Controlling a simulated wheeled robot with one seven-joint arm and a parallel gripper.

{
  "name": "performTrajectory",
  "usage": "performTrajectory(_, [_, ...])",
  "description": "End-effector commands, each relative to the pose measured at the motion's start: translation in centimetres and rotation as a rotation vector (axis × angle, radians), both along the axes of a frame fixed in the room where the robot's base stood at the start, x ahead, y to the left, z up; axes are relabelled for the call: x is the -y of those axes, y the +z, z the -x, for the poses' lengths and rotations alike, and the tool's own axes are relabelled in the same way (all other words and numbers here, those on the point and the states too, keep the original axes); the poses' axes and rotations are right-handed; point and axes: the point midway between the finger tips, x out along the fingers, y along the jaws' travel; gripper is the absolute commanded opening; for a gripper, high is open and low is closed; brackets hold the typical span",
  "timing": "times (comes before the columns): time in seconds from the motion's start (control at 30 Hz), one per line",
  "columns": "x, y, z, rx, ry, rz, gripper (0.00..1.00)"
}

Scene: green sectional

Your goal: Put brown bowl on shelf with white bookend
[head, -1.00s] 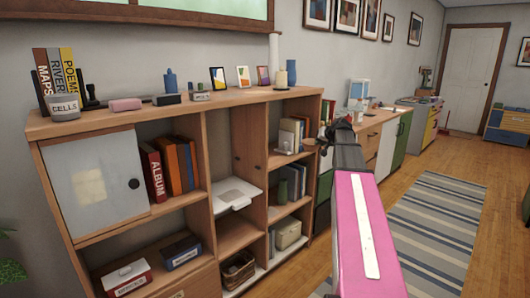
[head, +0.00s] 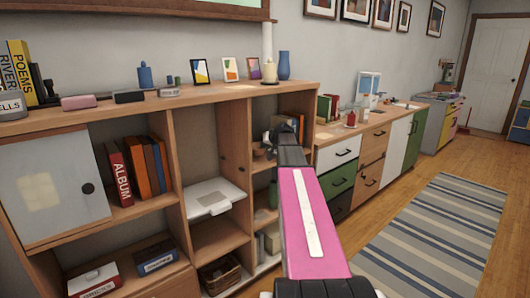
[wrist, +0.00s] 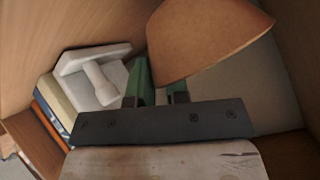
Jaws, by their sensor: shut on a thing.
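The brown bowl (wrist: 205,40) is tilted in the wrist view, its wall between the fingers of my gripper (wrist: 160,92), which is shut on it. A white bookend (wrist: 98,75) stands to the left of the fingers, against several books. In the head view my gripper (head: 284,135) reaches into the upper right compartment of the wooden shelf unit (head: 236,135).
Wooden walls enclose the gripper closely in the wrist view. Picture frames, a candle holder (head: 268,62) and a blue vase (head: 284,65) stand on the unit's top. Drawers (head: 340,180) stand to the right; the floor by the striped rug (head: 430,230) is clear.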

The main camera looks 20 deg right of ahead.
Motion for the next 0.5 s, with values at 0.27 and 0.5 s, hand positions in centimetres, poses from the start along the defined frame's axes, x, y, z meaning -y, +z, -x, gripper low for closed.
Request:
performTrajectory(0.27, [0.0,-3.0,0.0,0.0,0.0,0.0,0.0])
performTrajectory(0.5, [0.0,-3.0,0.0,0.0,0.0,0.0,0.0])
